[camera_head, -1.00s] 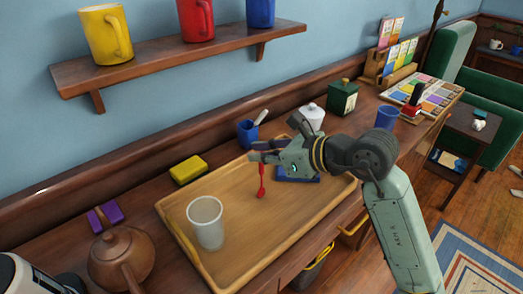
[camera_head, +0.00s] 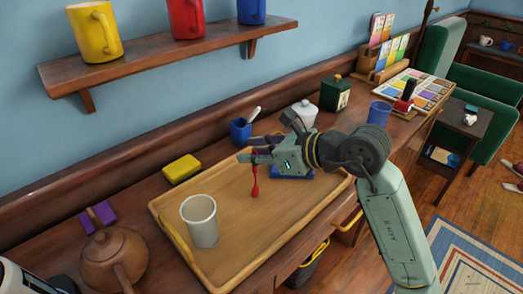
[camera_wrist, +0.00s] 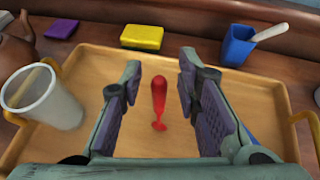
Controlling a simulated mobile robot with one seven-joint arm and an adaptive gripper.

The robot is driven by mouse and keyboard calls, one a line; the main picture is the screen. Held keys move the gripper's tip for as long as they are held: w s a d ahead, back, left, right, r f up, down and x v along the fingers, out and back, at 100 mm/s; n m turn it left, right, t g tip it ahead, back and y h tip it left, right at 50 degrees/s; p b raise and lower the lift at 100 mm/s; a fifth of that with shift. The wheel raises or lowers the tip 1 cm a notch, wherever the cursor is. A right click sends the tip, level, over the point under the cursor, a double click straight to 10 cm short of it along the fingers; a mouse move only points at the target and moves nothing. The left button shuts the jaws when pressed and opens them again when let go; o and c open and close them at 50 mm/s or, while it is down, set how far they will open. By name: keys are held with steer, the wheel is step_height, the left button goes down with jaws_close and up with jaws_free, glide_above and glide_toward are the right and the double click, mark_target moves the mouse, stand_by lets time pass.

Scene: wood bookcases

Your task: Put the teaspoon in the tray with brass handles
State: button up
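The red teaspoon (camera_head: 254,186) shows over the wooden tray, its bowl toward the bottom of the head view. In the wrist view the teaspoon (camera_wrist: 159,97) is between my two fingers, with a gap on each side. I cannot tell whether it lies flat on the tray. My gripper (camera_head: 250,152) is open above the tray; its fingers hide part of the spoon's upper end in the head view. The tray (camera_head: 228,262) has a brass handle at each end, and one handle (camera_wrist: 301,117) shows at the right in the wrist view.
A pale cup (camera_head: 200,222) stands in the tray's left part. A blue item (camera_head: 293,172) lies in the tray behind my gripper. A yellow sponge (camera_head: 182,168), a blue cup (camera_head: 240,132) with a pale utensil and a teapot (camera_head: 112,262) stand around the tray.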

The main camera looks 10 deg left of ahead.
steer(key=shift+r+p, duration=0.35)
steer(key=b+v, duration=0.4)
steer(key=v, duration=0.8)
steer(key=shift+f+b, duration=0.2)
steer(key=shift+b, duration=0.1)
steer(key=shift+d, duration=0.1)
